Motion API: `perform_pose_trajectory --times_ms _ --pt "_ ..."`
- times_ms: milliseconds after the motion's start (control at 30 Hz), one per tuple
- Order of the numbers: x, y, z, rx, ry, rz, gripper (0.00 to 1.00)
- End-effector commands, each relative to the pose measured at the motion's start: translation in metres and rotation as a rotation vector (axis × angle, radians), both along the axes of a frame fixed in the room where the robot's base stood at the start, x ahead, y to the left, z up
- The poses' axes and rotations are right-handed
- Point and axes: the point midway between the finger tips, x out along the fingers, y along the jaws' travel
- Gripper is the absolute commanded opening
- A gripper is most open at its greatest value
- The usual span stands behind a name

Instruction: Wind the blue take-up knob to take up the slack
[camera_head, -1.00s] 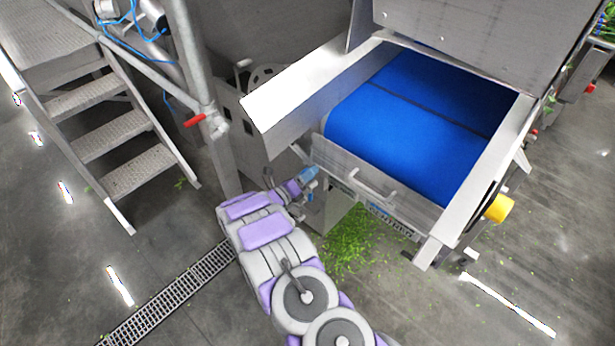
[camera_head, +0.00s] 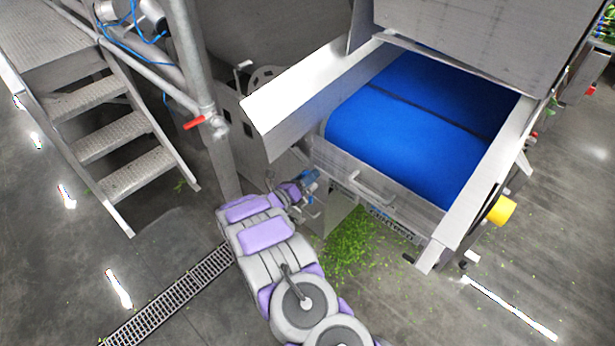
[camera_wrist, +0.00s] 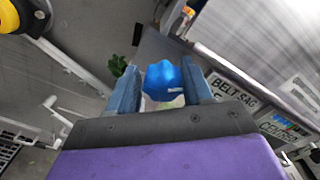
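The blue take-up knob (camera_wrist: 165,80) is in the wrist view, between the two blue-grey fingers of my gripper (camera_wrist: 164,88). In the head view my gripper (camera_head: 307,184) is at the near left corner of the conveyor, below the metal side guard; the knob is hard to tell from the fingers there. The blue belt (camera_head: 415,125) lies on the conveyor. A "BELT SAG" plate (camera_wrist: 236,88) is right of the knob; its reading is unclear.
A slanted metal guard (camera_head: 300,95) hangs just above my gripper. A pipe post with a red valve handle (camera_head: 194,121) and metal steps (camera_head: 125,165) stand left. Green leaves (camera_head: 350,245) litter the floor under the conveyor.

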Motion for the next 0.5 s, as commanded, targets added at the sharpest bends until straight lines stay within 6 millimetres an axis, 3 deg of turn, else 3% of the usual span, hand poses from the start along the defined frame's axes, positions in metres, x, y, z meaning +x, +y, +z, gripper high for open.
perform_pose_trajectory --times_ms 200,500 --pt "-0.0008 -0.0008 0.0016 0.000 -0.003 -0.001 0.68" --pt "-0.0036 -0.0009 0.0034 0.002 -0.004 -0.002 0.68"
